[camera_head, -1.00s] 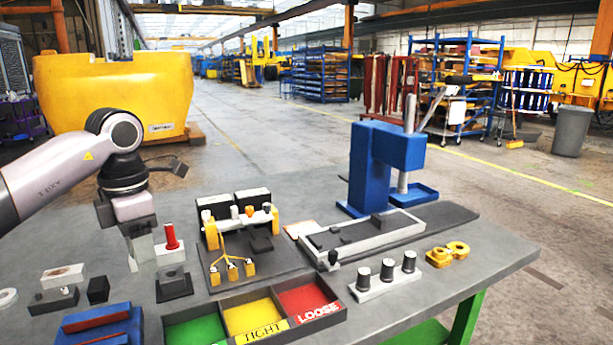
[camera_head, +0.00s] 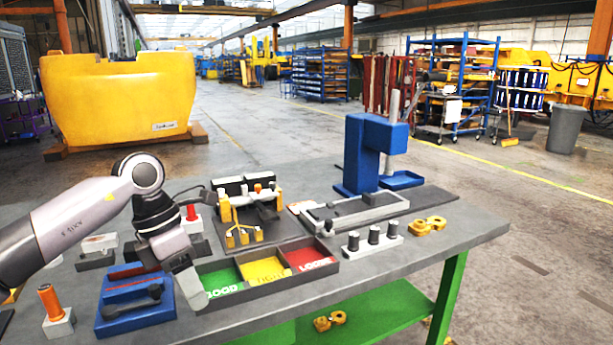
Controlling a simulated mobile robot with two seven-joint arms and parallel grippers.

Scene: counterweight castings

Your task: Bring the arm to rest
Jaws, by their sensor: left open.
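My left arm (camera_head: 75,222) comes in from the left, with its wrist bent down over the bench. My left gripper (camera_head: 190,288) is open and points down between the blue fixture (camera_head: 108,325) and the green compartment of the sorting tray (camera_head: 228,297). No object shows between its fingers. It hides part of the blue fixture and the tray's left end. I cannot tell how high its fingertips are above the bench. My right gripper is not in view.
The grey bench (camera_head: 400,255) also holds an orange-handled plug gauge (camera_head: 52,308), a red-handled gauge (camera_head: 192,220), a blue press (camera_head: 368,150), a block with dark pins (camera_head: 373,240) and yellow castings (camera_head: 427,226). Another yellow casting (camera_head: 330,321) lies on the green lower shelf.

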